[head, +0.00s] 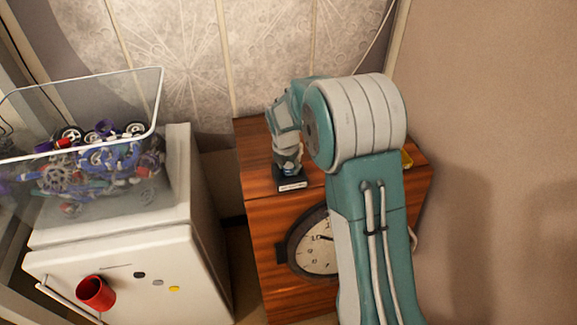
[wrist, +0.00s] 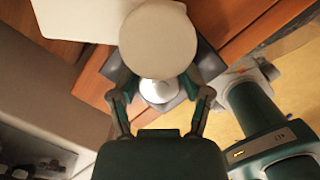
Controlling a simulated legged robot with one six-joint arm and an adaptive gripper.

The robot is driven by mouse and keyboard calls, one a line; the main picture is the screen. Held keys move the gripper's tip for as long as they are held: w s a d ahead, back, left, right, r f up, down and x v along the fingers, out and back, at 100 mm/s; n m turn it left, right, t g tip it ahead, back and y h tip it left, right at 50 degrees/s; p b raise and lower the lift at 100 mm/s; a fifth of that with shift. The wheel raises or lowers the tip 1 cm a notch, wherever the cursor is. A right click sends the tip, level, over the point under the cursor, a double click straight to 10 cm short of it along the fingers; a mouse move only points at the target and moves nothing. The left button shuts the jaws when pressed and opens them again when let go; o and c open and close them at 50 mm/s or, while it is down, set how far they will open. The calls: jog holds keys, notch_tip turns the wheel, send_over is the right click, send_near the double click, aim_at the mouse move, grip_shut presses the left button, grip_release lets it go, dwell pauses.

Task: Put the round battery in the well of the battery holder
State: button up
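The round battery (wrist: 153,40) shows in the wrist view as a pale beige disc between the fingertips of my gripper (wrist: 158,70), which is shut on it. In the head view my gripper (head: 288,152) points down over the left part of the wooden cabinet top, with the battery's blue and pale side partly showing below it. The battery holder (head: 291,184), a black block with a pale front label, is directly underneath. In the wrist view a shiny silver round spot (wrist: 158,91) lies beyond the battery. I cannot tell whether the battery touches the holder; the well is mostly hidden.
The wooden cabinet (head: 268,240) has a round clock (head: 318,250) on its front. At left, a clear bin (head: 150,115) of colourful parts stands on a white fridge (head: 130,262) bearing a red cup (head: 96,293).

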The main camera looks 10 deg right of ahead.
jog(key=shift+s+f, duration=0.15)
jog(key=shift+f, duration=0.4)
jog(key=shift+r, duration=0.2)
notch_tip(320, 180, up, 13)
jog(key=s+a, duration=0.1)
jog(key=s+r+m+t, duration=0.1)
jog(key=s+r+m, duration=0.5)
jog(key=s+m, duration=0.15)
jog(key=s+d+r+m+t+y, duration=0.1)
jog(key=s+m+t, duration=0.2)
jog(key=s+m, duration=1.6)
jog(key=s, duration=0.3)
jog(key=shift+s+r, duration=0.2)
jog(key=shift+r, duration=0.15)
